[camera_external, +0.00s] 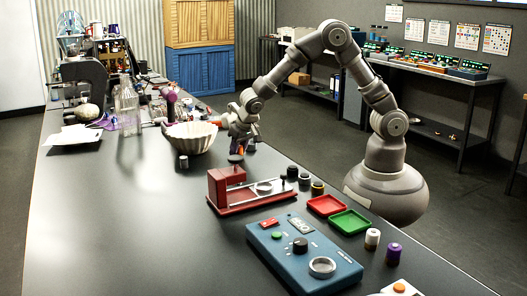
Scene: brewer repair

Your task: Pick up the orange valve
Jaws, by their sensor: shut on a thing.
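My gripper (238,150) points down over the table, just right of the white fluted bowl. It is shut on a small orange thing, which I take to be the orange valve (241,150); only a bit of orange shows between and below the fingers. The valve is too small here to tell its shape or whether it touches the table. A small dark red patch shows just under the fingertips.
The white fluted bowl (191,137) stands close on the left. A red device (228,190) is in front of my gripper. Small cylinders, a red tray (326,205), a green tray (350,221) and a blue control box (303,257) lie nearer. The table's left front is clear.

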